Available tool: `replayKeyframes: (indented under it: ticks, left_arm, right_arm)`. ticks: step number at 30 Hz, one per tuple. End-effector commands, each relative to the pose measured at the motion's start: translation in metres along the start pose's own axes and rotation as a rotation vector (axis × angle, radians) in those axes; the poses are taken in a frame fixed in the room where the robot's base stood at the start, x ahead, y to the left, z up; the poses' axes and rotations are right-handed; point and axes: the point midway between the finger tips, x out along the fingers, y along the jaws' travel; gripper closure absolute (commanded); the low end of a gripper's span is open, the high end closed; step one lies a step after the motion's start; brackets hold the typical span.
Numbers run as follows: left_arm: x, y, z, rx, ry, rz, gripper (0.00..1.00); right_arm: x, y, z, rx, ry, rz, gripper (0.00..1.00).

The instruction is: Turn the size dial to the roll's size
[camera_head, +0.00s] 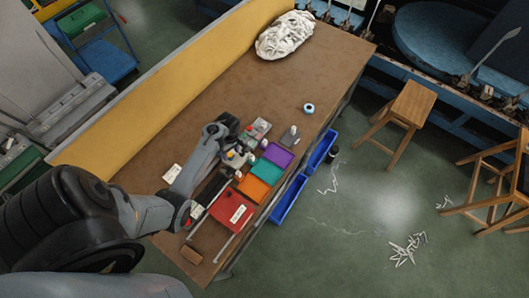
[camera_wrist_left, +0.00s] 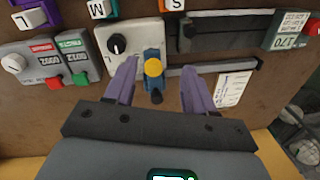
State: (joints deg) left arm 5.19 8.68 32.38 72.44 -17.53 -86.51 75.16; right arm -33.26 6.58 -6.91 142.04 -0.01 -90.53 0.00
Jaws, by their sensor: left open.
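In the left wrist view, a pale box carries a round black knob (camera_wrist_left: 117,45) with a light pointer mark. A grey box to its left carries a white knob (camera_wrist_left: 13,63). I cannot tell for sure which is the size dial, and the dial markings are too small to read. My left gripper (camera_wrist_left: 158,66) is open, with a finger on each side of a small blue piece with a yellow round top (camera_wrist_left: 153,68); I cannot tell if they touch it. In the head view my left gripper (camera_head: 234,146) is over the cluttered part of the bench. My right gripper is out of view.
Purple (camera_head: 278,154), teal (camera_head: 266,169), orange (camera_head: 253,188) and red (camera_head: 231,209) pieces lie along the bench edge. Blue bins (camera_head: 288,200) hang beside it. A white heap (camera_head: 285,35) sits at the far end. The bench middle (camera_head: 238,88) is clear.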

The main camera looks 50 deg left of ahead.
Motion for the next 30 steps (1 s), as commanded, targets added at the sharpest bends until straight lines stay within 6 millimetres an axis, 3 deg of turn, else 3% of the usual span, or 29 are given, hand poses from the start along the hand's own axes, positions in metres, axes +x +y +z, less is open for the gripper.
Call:
replayKeyframes:
  ticks: [6,11,30]
  left_arm:
    - [-0.030,0.044,-0.007,-0.021,-0.005,0.088,0.46]
    - [-0.031,0.057,-0.006,-0.019,-0.005,0.108,0.46]
    - [0.058,0.066,-0.006,-0.019,-0.004,0.107,0.46]
  right_arm:
    - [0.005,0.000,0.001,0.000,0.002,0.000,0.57]
    - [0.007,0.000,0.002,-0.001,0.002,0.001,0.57]
    - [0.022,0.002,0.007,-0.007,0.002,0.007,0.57]
